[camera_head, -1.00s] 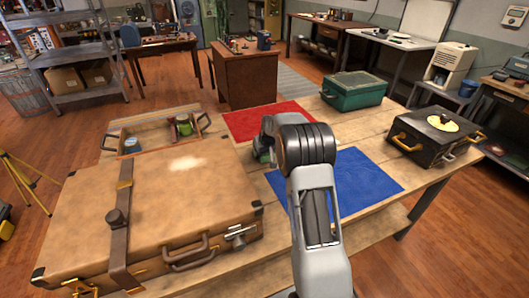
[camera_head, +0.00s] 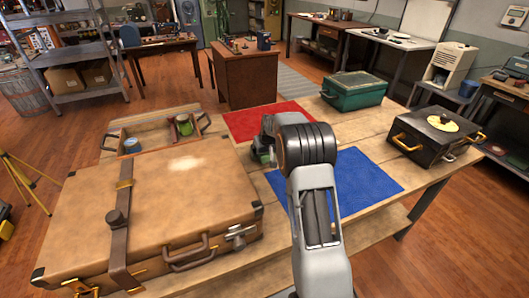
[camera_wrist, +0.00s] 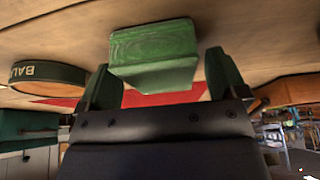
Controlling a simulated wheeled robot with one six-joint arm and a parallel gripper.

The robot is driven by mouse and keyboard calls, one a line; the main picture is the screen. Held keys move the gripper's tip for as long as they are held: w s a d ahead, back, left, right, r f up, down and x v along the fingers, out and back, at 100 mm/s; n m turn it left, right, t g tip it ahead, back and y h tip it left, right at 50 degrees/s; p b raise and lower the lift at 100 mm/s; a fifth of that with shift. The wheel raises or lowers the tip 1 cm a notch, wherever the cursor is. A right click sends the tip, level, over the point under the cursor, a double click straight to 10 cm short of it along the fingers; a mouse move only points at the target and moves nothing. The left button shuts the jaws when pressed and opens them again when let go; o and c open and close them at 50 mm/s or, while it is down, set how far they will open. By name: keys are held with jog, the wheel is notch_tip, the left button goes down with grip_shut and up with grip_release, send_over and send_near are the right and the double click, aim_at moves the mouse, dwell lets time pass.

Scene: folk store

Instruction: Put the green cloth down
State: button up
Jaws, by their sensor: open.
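The green cloth (camera_wrist: 152,45) looks like a thick folded block in the wrist view. It lies against the wooden tabletop, which fills the top of that view. My gripper (camera_wrist: 160,64) is open, with one dark green finger on each side of the cloth's near end. Whether either finger touches the cloth, I cannot tell. In the head view my gripper (camera_head: 263,155) is low over the table, between the red mat (camera_head: 268,119) and the blue mat (camera_head: 355,182). My arm hides most of it and the cloth there.
A large tan suitcase (camera_head: 165,205) lies left of my gripper, with an open wooden tray (camera_head: 155,133) behind it. A green case (camera_head: 354,91) and a black case (camera_head: 433,138) stand to the right. A round lettered tin (camera_wrist: 48,78) is beside the cloth.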

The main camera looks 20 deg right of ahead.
jog(key=v, duration=1.1)
jog(key=shift+s+r, duration=0.2)
jog(key=shift+r, duration=0.15)
jog(key=s+a+r+p, duration=0.4)
jog(key=s+a+r, duration=0.4)
jog(key=s, duration=0.4)
jog(key=s+a+p, duration=0.1)
jog(key=s+a, duration=0.1)
jog(key=s, duration=0.6)
jog(key=s+a+p, duration=0.2)
jog(key=s+a, duration=0.1)
jog(key=s, duration=0.6)
jog(key=shift+s+a+g, duration=0.2)
jog(key=shift+g, duration=0.2)
jog(key=shift+r, duration=0.15)
